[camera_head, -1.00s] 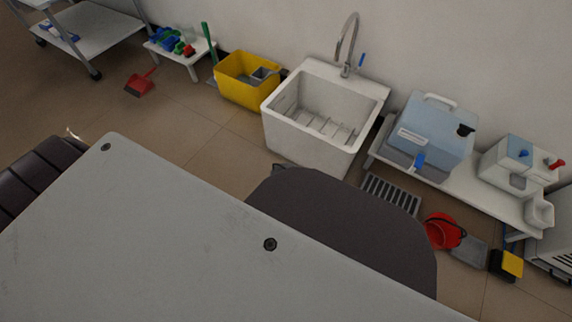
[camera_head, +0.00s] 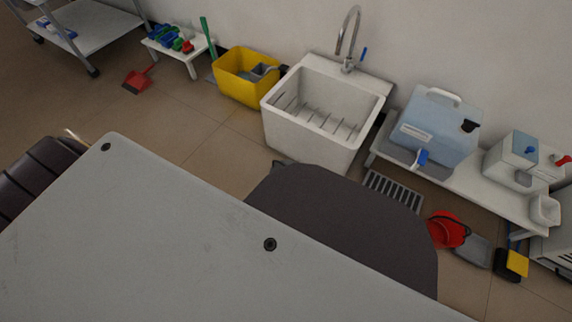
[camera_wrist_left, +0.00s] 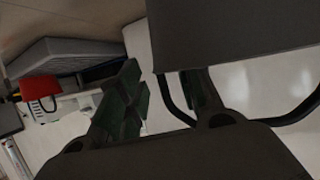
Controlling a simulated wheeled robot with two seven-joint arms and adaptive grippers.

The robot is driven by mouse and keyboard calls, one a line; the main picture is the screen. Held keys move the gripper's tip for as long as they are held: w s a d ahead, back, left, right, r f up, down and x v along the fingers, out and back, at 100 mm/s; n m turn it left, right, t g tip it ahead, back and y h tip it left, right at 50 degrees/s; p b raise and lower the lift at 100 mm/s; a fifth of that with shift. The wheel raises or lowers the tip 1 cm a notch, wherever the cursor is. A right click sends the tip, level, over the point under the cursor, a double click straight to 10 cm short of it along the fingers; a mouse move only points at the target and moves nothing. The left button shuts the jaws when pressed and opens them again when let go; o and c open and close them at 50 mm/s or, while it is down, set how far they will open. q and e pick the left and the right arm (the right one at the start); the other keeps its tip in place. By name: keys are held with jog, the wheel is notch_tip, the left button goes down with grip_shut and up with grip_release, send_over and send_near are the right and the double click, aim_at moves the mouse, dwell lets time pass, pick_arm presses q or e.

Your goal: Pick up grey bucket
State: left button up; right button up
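In the head view I see no bucket that is clearly grey. A yellow bucket (camera_head: 238,86) with a grey part inside stands on the floor left of the sink, and a red bucket (camera_head: 447,229) lies at lower right. In the left wrist view my left gripper (camera_wrist_left: 160,92) has its two dark green fingers apart, with pale background between them. A dark grey body (camera_wrist_left: 235,35) with a black loop below it fills the upper right, close to the right finger. I cannot tell whether it is the grey bucket or whether the finger touches the loop. My right gripper is not in view.
A white sink (camera_head: 313,137) stands at the wall. A low white bench (camera_head: 480,185) holds a blue container (camera_head: 432,125). A grey dustpan (camera_head: 472,251) and a yellow-black broom (camera_head: 512,264) are near the bench. A red dustpan (camera_head: 137,80) lies left.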

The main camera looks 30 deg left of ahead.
pick_arm(q)
jog(key=shift+w, duration=0.1)
jog(key=shift+c, duration=0.3)
grip_shut()
dwell(0.4)
